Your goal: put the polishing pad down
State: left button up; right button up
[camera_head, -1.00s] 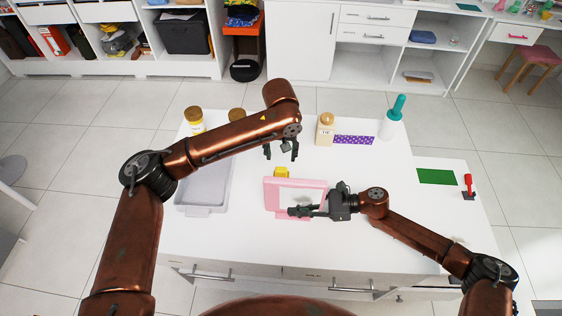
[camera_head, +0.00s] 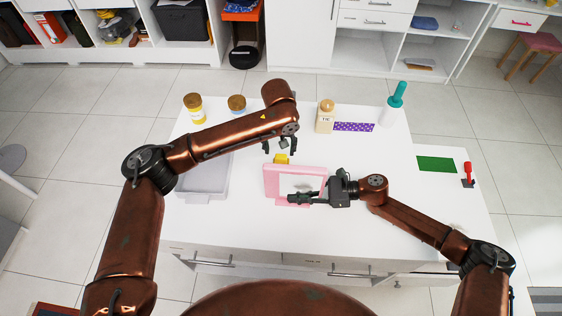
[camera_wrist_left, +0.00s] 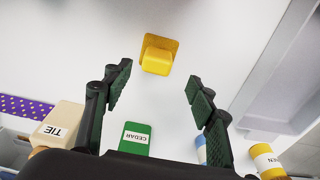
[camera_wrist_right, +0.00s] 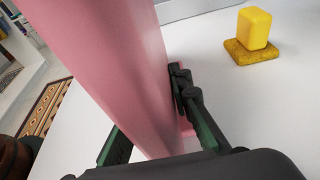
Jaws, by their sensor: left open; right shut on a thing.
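The polishing pad (camera_head: 281,159), a yellow block on a flat yellow base, rests on the white table behind the pink-framed panel. It shows in the left wrist view (camera_wrist_left: 157,55) and the right wrist view (camera_wrist_right: 254,35). My left gripper (camera_head: 280,148) is open and empty above the table, close to the pad but apart from it. In the left wrist view the pad lies beyond my fingertips (camera_wrist_left: 157,90). My right gripper (camera_head: 302,198) is shut on the pink-framed panel (camera_head: 290,170), which stands tilted in its grasp. In the right wrist view the panel's pink edge (camera_wrist_right: 110,50) fills the jaws.
A grey tray (camera_head: 203,194) sits at left under my left arm. Jars (camera_head: 194,108), a TIE bottle (camera_head: 325,118), a purple dotted strip (camera_head: 354,127) and a teal-topped bottle (camera_head: 394,108) line the back. A green mat (camera_head: 437,164) lies at right. The table's front right is clear.

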aim_at(281, 156)
pick_arm(q)
jog(key=f, duration=0.5)
jog(key=shift+w+d, duration=0.2)
jog(key=shift+w, duration=0.15)
jog(key=shift+c, duration=0.3)
jog(key=c, duration=1.2)
notch_tip(281, 156, up, 10)
jog(key=shift+r, duration=0.1)
